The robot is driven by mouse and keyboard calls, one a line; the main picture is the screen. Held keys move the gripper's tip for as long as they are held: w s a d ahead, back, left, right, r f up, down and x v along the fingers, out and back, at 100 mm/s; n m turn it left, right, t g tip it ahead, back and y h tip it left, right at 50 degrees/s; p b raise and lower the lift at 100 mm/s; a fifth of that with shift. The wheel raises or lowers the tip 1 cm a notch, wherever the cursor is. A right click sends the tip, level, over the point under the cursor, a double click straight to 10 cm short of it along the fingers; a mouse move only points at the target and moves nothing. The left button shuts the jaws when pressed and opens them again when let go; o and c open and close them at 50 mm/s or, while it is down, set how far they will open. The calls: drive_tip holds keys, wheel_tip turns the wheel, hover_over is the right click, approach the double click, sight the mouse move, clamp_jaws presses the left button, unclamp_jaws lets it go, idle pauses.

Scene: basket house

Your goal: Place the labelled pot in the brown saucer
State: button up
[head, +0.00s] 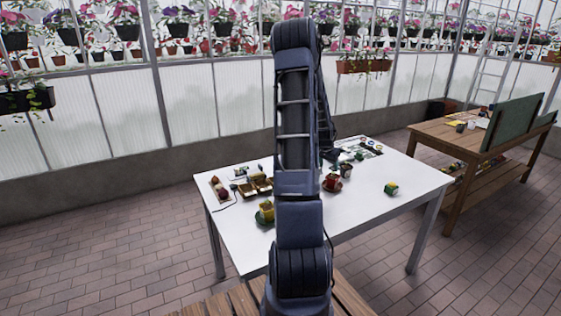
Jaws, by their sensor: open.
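Small pots stand on the white table (410,178). A reddish-brown pot (332,183) stands on or by a dark saucer right of my arm. A yellow pot (266,210) stands on or by a green saucer at the left front. A yellow-and-green item (391,188) sits alone at the right. A small round brown shape (346,169) behind the reddish pot may be a saucer. Labels are too small to read, so I cannot tell which pot is labelled. My gripper (333,156) is partly hidden behind my arm, over the table's far part; it is open and seems empty.
Brown trays (255,187) and a light tray with red items (219,189) stand at the table's left. Small items and a dark sheet (366,147) lie at the back. A wooden workbench (460,135) stands at the right. The table's right front is clear.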

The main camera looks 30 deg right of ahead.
drive_tip(key=s+a+r+n+t+y, duration=0.1)
drive_tip(key=s+a+r+n, duration=0.15)
drive_tip(key=a+r, duration=0.95)
drive_tip(key=s+a+r+n+t+y, duration=0.1)
drive_tip(key=s+a+r+n+y, duration=0.15)
drive_tip(key=a+r, duration=0.95)
drive_tip(key=s+a+r+n, duration=0.2)
drive_tip(key=s+a+n, duration=0.6)
drive_tip(key=s+a, duration=1.3)
drive_tip(key=a, duration=0.3)
drive_tip(key=shift+a+t, duration=0.15)
drive_tip(key=shift+t, duration=0.25)
